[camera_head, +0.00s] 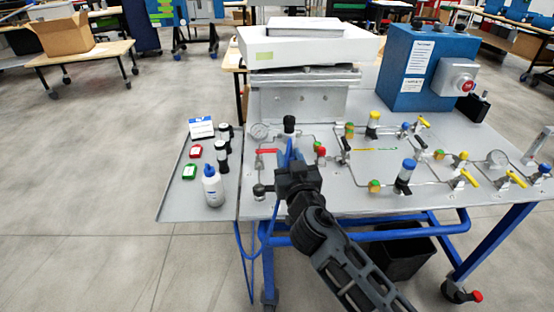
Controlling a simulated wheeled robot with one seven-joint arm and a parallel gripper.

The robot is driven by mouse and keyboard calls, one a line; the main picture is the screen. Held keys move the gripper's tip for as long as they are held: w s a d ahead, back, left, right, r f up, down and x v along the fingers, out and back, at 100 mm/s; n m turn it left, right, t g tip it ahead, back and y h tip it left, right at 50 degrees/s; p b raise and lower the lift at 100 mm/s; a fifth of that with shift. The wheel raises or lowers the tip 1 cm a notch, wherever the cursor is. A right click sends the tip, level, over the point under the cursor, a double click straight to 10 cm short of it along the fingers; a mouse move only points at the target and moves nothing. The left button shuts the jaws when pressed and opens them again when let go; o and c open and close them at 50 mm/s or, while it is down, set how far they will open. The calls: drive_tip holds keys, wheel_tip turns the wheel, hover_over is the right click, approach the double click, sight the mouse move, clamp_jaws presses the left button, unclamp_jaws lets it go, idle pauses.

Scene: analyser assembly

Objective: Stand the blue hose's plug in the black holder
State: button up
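My gripper (289,157) is over the left part of the grey panel table, seen from behind; its fingertips are largely hidden by its own dark body. Blue material shows at its front. The blue hose (252,252) hangs in a loop off the table's front left edge and runs up beside the gripper. The hose's plug cannot be made out, and I cannot tell whether the gripper holds it. A small black block (472,108), which may be the black holder, stands at the right, beside the blue box, far from my gripper.
The blue analyser box (425,68) stands at the back right. Pipes, gauges and coloured valves (405,175) cover the panel's middle and right. A white bottle (212,188) and small vials stand on the left shelf (180,207). A grey stand with white boxes (305,48) is behind.

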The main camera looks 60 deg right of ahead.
drive_tip(key=s+d+f+b, duration=0.2)
drive_tip(key=s+f+b, duration=0.1)
drive_tip(key=s, duration=0.2)
drive_tip(key=shift+s+d+b, duration=0.25)
drive_tip(key=shift+s+b, duration=0.05)
drive_tip(key=shift+b, duration=0.1)
drive_tip(key=shift+f, duration=0.1)
drive_tip(key=shift+w+d+f, duration=0.15)
drive_tip(key=shift+f, duration=0.1)
idle(0.4)
drive_tip(key=shift+w+d+f+b, duration=0.15)
drive_tip(key=shift+d+f+b, duration=0.05)
drive_tip(key=shift+b, duration=0.15)
drive_tip(key=shift+w+d+f, duration=0.3)
drive_tip(key=shift+w+f, duration=0.05)
idle(0.4)
drive_tip(key=shift+f+b, duration=1.15)
drive_tip(key=shift+b, duration=0.8)
idle(1.1)
idle(0.4)
drive_tip(key=o, duration=1.1)
drive_tip(key=shift+o, duration=0.2)
